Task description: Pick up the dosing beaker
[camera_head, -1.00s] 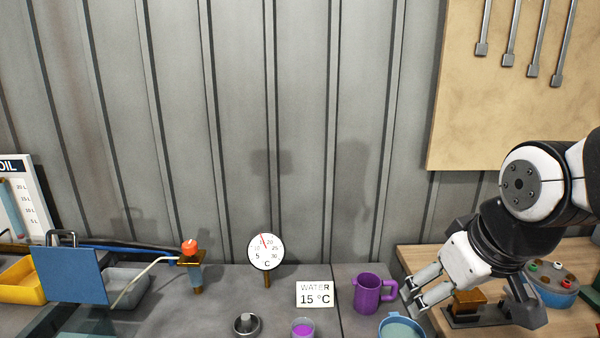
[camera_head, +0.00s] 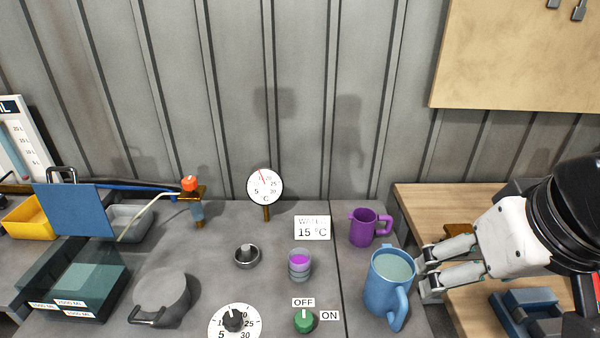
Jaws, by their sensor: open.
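Nothing in view is labelled as the dosing beaker, so I cannot be sure which vessel it is. A small cup (camera_head: 300,269) with grey bands and purple liquid stands upright at the middle of the bench. A purple jug (camera_head: 363,228) with its handle to the right stands behind and right of it. A larger blue jug (camera_head: 386,291) holding pale liquid stands at the right, its handle toward me. My gripper (camera_head: 430,270) is open and empty, fingers pointing left, close to the blue jug's right side; I cannot tell whether they touch.
A grey knob-topped lid (camera_head: 247,256), a dial (camera_head: 235,322) and a green switch (camera_head: 304,320) lie around the cup. A "15 °C" sign (camera_head: 312,228) stands behind it. A dark kettle-like vessel (camera_head: 163,298) and a teal tank (camera_head: 88,284) are at the left.

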